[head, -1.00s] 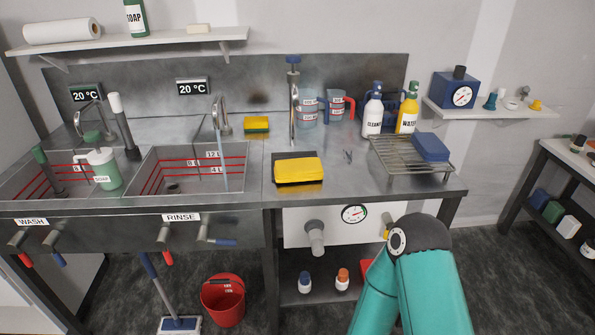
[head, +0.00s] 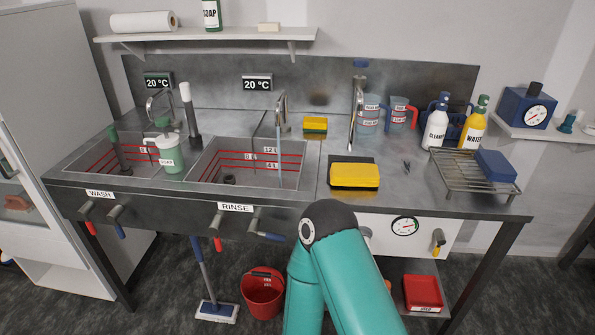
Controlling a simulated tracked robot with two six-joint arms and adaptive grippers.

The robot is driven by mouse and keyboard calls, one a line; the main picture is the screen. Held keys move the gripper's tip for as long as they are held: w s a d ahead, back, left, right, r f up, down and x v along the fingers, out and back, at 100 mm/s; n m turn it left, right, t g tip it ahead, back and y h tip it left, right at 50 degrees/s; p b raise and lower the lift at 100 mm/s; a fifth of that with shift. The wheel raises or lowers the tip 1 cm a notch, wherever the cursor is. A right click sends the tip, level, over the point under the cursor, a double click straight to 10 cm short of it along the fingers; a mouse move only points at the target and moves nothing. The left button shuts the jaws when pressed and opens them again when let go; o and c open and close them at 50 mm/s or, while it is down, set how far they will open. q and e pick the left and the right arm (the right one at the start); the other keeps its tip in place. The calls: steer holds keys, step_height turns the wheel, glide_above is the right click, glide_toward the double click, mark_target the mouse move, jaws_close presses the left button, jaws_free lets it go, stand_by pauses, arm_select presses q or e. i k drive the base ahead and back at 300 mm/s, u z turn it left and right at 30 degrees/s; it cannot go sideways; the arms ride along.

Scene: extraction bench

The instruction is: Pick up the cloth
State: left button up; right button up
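I cannot tell for sure which thing is the cloth. A yellow, folded-looking block (head: 354,175) lies on a dark mat (head: 340,160) on the steel bench, right of the rinse basin. A blue, soft-edged block (head: 495,165) lies on the wire rack (head: 450,173) at the right end of the bench. One teal arm of mine rises from the bottom centre, in front of the bench, and hides part of its front. Neither gripper shows in the view.
The wash basin (head: 75,168) and rinse basin (head: 205,188) fill the left of the bench. A tall tap (head: 356,110) stands behind the yellow block. A cleaner bottle (head: 436,128) and water bottle (head: 472,130) stand behind the rack. A red bucket (head: 263,296) is on the floor.

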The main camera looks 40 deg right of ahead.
mark_target(367, 175)
steer(key=z, duration=0.3)
steer(key=i, duration=0.2)
steer(key=u, duration=2.6)
steer(key=k, duration=2.05)
steer(key=z, duration=1.05)
steer(key=k, duration=0.8)
steer(key=z, duration=0.45)
